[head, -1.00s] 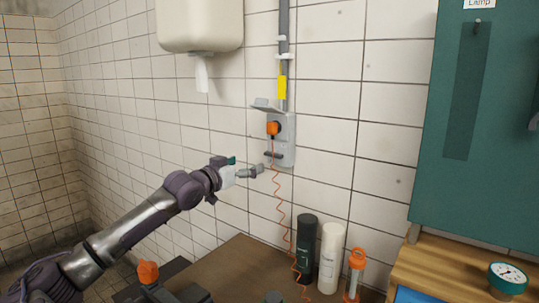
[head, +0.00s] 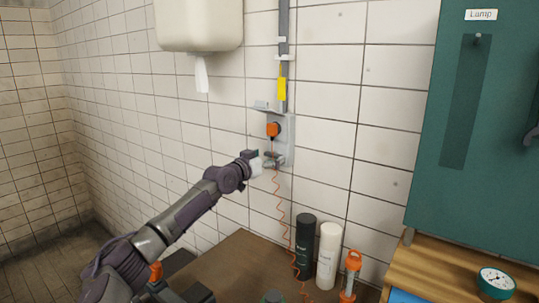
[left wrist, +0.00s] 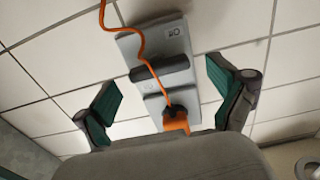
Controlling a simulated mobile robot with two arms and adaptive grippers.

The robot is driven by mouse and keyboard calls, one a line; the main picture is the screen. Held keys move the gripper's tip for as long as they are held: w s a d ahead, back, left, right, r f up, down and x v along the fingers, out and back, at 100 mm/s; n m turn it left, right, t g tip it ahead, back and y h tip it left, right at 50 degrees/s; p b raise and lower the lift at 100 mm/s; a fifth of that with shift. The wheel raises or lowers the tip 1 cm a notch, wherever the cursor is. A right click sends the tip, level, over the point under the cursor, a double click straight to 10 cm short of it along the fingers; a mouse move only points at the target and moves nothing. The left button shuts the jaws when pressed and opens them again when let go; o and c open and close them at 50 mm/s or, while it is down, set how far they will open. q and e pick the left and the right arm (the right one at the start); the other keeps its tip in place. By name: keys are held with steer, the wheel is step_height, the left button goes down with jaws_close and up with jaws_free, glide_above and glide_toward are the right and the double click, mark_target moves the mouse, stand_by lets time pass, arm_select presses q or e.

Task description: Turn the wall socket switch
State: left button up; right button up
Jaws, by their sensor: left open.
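The grey wall socket (head: 289,140) is mounted on the tiled wall, with an orange plug (head: 273,129) in it. Its dark switch bar (left wrist: 160,69) shows in the left wrist view, on the grey plate beyond the orange plug (left wrist: 175,123). My left gripper (head: 268,161) is at the lower part of the socket and hides part of it in the head view. In the left wrist view the gripper (left wrist: 162,76) is open, with one green-padded finger on each side of the switch bar. Contact cannot be told. My right gripper is not in view.
An orange coiled cord (head: 279,205) hangs from the plug and crosses near the switch bar. A black bottle (head: 305,245), a white bottle (head: 328,255) and an orange-capped tube (head: 350,275) stand below. A green cabinet (head: 490,130) is at the right, a dispenser (head: 200,25) above left.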

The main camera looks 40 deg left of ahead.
arm_select(q)
steer(key=shift+w, duration=0.25)
steer(key=shift+c, duration=0.4)
steer(key=c, duration=1.1)
steer(key=shift+o, duration=0.2)
